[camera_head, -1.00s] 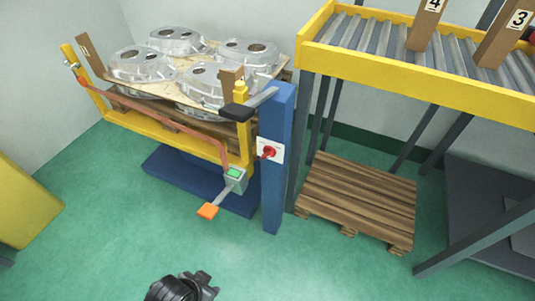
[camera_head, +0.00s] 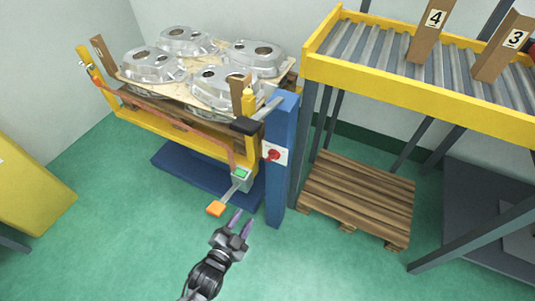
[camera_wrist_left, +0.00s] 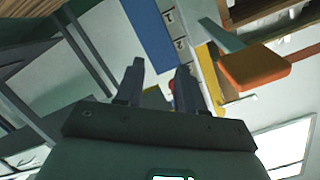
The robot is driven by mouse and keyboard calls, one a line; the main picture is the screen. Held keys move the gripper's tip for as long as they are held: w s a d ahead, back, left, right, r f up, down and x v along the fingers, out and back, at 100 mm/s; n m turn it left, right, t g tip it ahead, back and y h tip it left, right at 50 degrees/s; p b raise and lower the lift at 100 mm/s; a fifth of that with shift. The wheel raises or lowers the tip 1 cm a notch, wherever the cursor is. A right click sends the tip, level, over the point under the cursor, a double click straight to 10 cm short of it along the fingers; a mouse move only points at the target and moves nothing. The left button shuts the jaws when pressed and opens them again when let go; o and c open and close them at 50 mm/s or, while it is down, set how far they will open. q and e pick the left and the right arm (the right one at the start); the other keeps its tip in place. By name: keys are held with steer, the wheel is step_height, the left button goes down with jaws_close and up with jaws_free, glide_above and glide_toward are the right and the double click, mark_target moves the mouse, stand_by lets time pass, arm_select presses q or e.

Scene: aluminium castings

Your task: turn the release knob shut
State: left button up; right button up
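The red knob (camera_head: 274,155) sits on a white plate near the top of the blue post (camera_head: 276,190), right of the lift table. My left gripper (camera_head: 241,218) is in front of and below the knob, apart from it, with two fingers spread and nothing between them. In the left wrist view the open fingers (camera_wrist_left: 160,66) point towards the blue post (camera_wrist_left: 152,35), which carries labels 1 and 2. A small sliver of red shows beside the right finger there; the knob's setting is too small to read. My right gripper is not in view.
An orange-ended lever (camera_head: 216,208) sticks out close to my left gripper, below a grey box with a green button (camera_head: 241,174). Castings (camera_head: 186,41) lie on the yellow-framed lift table. A wooden pallet (camera_head: 357,195) lies right of the post. The green floor in front is clear.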

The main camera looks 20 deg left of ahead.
arm_select(q)
steer(key=m+t+h+p, duration=0.1)
steer(key=m+t+p, duration=0.1)
steer(key=p, duration=0.4)
glide_toward(270, 160)
steer(key=s, duration=0.3)
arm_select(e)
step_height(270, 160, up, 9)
arm_select(q)
steer(key=w+b, duration=0.1)
steer(key=w, duration=0.2)
steer(key=w+b, duration=0.2)
steer(key=w, duration=0.1)
steer(key=w+b, duration=0.1)
steer(key=w, duration=0.3)
steer(key=shift+d+f, duration=0.25)
steer(key=shift+w+r+b, duration=0.1)
steer(key=shift+w+b, duration=0.35)
steer(key=shift+w, duration=0.3)
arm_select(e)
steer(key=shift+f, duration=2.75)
arm_select(q)
jaws_close()
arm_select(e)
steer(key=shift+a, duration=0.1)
